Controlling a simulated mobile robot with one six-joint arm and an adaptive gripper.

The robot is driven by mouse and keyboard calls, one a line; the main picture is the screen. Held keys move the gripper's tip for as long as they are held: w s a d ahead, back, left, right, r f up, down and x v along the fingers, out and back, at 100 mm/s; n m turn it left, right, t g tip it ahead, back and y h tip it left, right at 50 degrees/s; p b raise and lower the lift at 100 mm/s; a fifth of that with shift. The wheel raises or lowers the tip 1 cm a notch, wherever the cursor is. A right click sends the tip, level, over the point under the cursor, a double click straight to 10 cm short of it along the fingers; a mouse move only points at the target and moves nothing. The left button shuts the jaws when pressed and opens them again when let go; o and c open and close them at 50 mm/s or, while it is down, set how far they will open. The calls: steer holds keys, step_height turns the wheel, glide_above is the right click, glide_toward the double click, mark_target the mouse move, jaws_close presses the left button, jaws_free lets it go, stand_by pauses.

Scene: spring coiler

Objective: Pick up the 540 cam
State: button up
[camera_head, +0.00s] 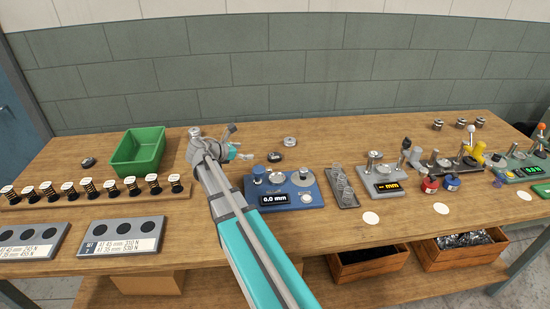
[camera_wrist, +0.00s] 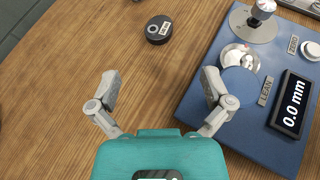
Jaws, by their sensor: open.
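A small dark round disc with a pale label (camera_wrist: 158,29) lies flat on the wooden table at the top of the wrist view. Its label is too small to read, so I cannot confirm that it is the 540 cam. It appears in the head view as a dark disc (camera_head: 275,157) behind the blue gauge. My gripper (camera_wrist: 160,74) is open and empty above bare table, with the disc beyond its fingertips. In the head view my gripper (camera_head: 240,144) is left of the disc and apart from it.
The blue gauge (camera_head: 312,194) reads 0.0 mm and stands close beside my right finger in the wrist view. A silver disc (camera_head: 290,141) lies behind the dark one. Another dark disc (camera_head: 88,161) lies left of the green bin (camera_head: 138,152). Springs on a rack (camera_head: 100,197) stand in front.

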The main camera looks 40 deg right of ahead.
steer(key=shift+w+f+b, duration=0.1)
steer(key=shift+f+b, duration=0.2)
steer(key=shift+f, duration=0.3)
steer(key=shift+f+b, duration=0.15)
steer(key=shift+b, duration=0.15)
steer(key=shift+w+d+f+n+b, duration=0.15)
steer(key=shift+d+f+b, duration=0.05)
steer(key=shift+f+b, duration=0.35)
steer(key=shift+w+d+f+n+b, duration=0.2)
steer(key=shift+f+b, duration=0.25)
steer(key=shift+b, duration=0.15)
steer(key=b, duration=0.3)
glide_toward(273, 155)
steer(key=x, duration=0.3)
steer(key=shift+s+d+f, duration=0.1)
steer(key=shift+f, duration=0.1)
steer(key=shift+d+f, duration=0.1)
steer(key=shift+d, duration=0.4)
